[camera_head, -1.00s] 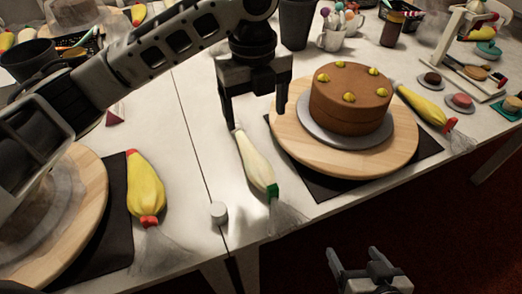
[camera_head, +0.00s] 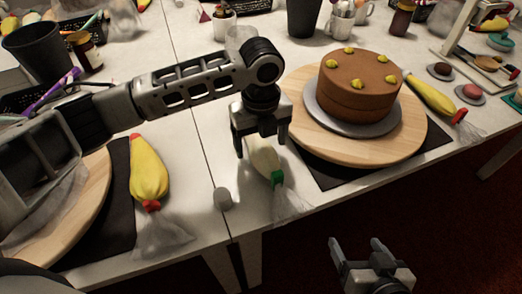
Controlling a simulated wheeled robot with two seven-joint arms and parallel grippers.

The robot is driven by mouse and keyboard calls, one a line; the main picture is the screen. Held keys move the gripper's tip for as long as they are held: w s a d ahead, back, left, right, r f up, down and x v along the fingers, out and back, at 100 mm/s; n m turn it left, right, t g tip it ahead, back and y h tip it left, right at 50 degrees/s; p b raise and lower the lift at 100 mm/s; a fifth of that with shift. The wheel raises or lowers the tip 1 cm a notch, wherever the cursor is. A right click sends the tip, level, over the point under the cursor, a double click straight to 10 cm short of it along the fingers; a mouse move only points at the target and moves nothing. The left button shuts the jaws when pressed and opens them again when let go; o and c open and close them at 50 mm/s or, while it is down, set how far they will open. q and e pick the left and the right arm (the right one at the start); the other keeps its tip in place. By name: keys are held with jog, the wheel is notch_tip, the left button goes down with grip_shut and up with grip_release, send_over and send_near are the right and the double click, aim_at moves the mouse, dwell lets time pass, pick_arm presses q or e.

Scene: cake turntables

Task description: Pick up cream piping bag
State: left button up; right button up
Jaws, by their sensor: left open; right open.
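The cream piping bag (camera_head: 264,158), pale with a green tip and a clear loose end, lies on the white table left of the chocolate cake. My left gripper (camera_head: 259,155) is open over the bag's body, pointing down, with one finger on either side of it in the picture. The gripper hides the upper part of the bag. I cannot tell whether the fingers touch it. My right gripper (camera_head: 352,254) is open and empty, low in the picture in front of the table edge.
The chocolate cake (camera_head: 356,92) stands on a wooden turntable (camera_head: 310,140) to the right. A yellow piping bag (camera_head: 149,172) with a red tip lies to the left, beside another wooden turntable (camera_head: 88,200). A small grey cylinder (camera_head: 222,198) stands near the front edge.

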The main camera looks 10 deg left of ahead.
pick_arm(q)
jog(key=shift+f, duration=0.95)
jog(key=shift+c, duration=0.2)
jog(key=c, duration=0.7)
jog(key=shift+r, duration=0.1)
